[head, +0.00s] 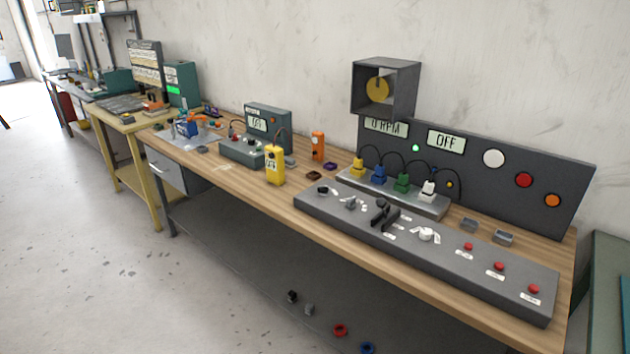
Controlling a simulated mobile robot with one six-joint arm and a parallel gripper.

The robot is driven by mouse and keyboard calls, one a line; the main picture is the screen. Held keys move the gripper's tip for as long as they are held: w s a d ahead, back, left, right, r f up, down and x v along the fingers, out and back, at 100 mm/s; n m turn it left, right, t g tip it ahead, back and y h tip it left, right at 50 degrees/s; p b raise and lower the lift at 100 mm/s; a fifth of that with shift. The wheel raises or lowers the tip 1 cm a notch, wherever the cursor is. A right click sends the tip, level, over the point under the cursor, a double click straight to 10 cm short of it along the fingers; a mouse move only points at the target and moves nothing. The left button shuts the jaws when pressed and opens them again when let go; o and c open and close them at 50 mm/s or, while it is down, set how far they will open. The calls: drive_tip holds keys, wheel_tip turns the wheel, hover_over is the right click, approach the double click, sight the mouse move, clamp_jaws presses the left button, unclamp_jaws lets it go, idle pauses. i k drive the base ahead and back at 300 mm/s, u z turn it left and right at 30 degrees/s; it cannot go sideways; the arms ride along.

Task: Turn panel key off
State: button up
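A long dark grey control panel (450,262) lies along the front of the wooden bench. At its left end is a small dark switch with a light part (322,189), perhaps the panel key; it is too small to tell how it is turned. Beside it are a small grey control (350,202), a large black lever (383,213) and a white knob (427,234). A green lamp (415,147) is lit. My gripper is not in view.
Red buttons (499,266) line the panel's right part. Behind it stand colored plugs with cables (402,183). A yellow handheld unit (274,165) and a grey meter box (268,122) stand further left. Loose rings (340,330) lie below the bench. The floor at left is clear.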

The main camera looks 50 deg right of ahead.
sight(322, 191)
drive_tip(key=i, duration=0.9)
drive_tip(key=z, duration=0.05)
